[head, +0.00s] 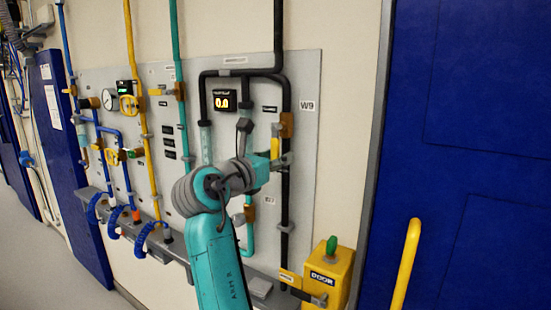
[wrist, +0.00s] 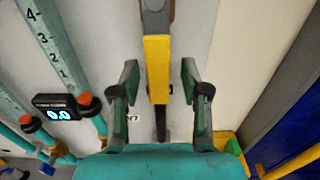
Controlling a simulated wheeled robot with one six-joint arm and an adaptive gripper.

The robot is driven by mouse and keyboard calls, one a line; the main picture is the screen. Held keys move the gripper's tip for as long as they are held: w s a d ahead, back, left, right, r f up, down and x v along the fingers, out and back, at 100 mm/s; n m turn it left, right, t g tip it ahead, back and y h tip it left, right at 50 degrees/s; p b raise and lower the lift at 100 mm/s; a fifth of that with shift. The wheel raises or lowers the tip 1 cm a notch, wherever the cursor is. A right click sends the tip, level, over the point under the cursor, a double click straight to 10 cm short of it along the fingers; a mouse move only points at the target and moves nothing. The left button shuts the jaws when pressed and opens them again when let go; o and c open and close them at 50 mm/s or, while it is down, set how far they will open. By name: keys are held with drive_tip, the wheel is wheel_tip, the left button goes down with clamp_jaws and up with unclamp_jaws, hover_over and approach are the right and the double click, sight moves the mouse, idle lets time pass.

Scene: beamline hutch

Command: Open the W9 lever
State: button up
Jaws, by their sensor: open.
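The W9 lever (head: 275,148) is a yellow handle hanging down from a brass-coloured valve body (head: 287,124) on a black vertical pipe, left of the W9 label (head: 307,106). In the wrist view the yellow handle (wrist: 157,68) runs lengthwise between the two fingers. My gripper (head: 283,160) is at the lower part of the handle in the head view. In the wrist view my gripper (wrist: 158,82) is open, with one finger on each side of the handle and a visible gap on both sides. My arm hides part of the panel below.
A display (head: 224,101) sits left of the lever. Another valve (head: 249,212) is lower, partly behind my arm. A yellow DOOR box (head: 329,275) with a green knob stands below right. A blue door (head: 470,120) with a yellow handle (head: 405,262) is at right.

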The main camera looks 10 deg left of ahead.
drive_tip(key=v, duration=1.2)
idle(0.4)
